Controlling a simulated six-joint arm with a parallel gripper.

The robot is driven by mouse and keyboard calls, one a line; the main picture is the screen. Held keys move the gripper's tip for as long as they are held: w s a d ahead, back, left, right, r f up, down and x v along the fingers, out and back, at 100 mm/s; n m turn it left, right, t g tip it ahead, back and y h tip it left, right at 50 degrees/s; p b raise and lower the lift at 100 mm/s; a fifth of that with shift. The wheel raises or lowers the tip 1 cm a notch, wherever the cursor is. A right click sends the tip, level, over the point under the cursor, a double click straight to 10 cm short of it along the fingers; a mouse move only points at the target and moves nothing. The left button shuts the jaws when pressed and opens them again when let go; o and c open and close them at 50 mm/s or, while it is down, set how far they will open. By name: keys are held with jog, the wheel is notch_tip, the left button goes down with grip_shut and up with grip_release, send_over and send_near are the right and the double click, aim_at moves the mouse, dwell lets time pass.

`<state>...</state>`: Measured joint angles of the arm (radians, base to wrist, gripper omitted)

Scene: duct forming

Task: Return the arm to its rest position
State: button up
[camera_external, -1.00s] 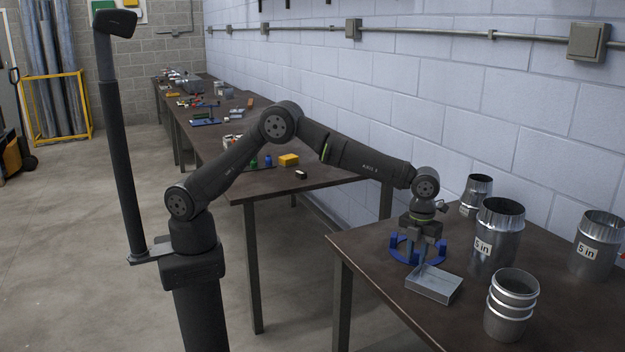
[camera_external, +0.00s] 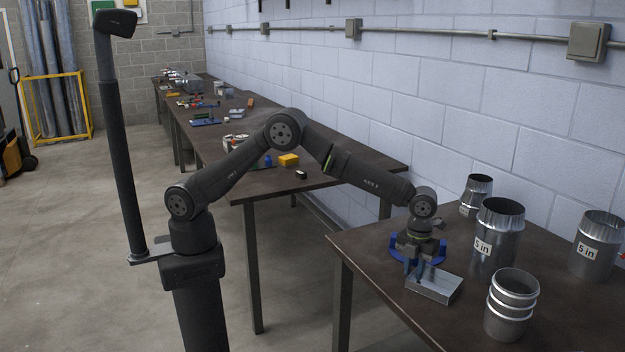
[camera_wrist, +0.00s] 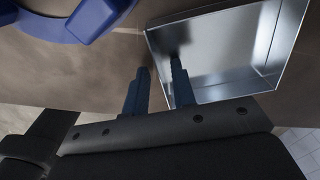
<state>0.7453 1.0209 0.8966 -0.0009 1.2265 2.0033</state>
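My gripper (camera_external: 413,272) is low over the near table, at the back-left side of a shallow open metal tray (camera_external: 436,287). In the wrist view its two dark blue fingers (camera_wrist: 158,72) stand apart with a gap between them. The right finger overlaps the inside of the tray (camera_wrist: 225,48) and the left finger is just outside its left edge. I cannot tell whether either finger touches the tray wall. My arm is stretched out over the table.
A blue curved fixture (camera_external: 441,251) lies just behind my gripper; it also shows in the wrist view (camera_wrist: 93,18). Metal ducts stand to the right: a tall one (camera_external: 498,236), a ribbed one (camera_external: 510,305), a right-hand one (camera_external: 596,245) and a small back one (camera_external: 477,190).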

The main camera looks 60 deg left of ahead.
notch_tip(320, 180, up, 4)
jog(key=shift+r, duration=0.25)
jog(key=s+d+r, duration=0.4)
jog(key=s+r, duration=0.3)
jog(key=s, duration=0.4)
jog(key=w+a+n, duration=0.2)
jog(key=w+a, duration=0.6)
jog(key=a, duration=0.5)
jog(key=w+a+n, duration=0.2)
jog(key=w+a, duration=0.5)
jog(key=a, duration=0.6)
jog(key=w+a+f+n, duration=0.1)
jog(key=a+n, duration=0.2)
jog(key=a, duration=2.5)
jog(key=shift+w+n, duration=0.3)
jog(key=shift+n, duration=0.1)
jog(key=shift+o, duration=0.3)
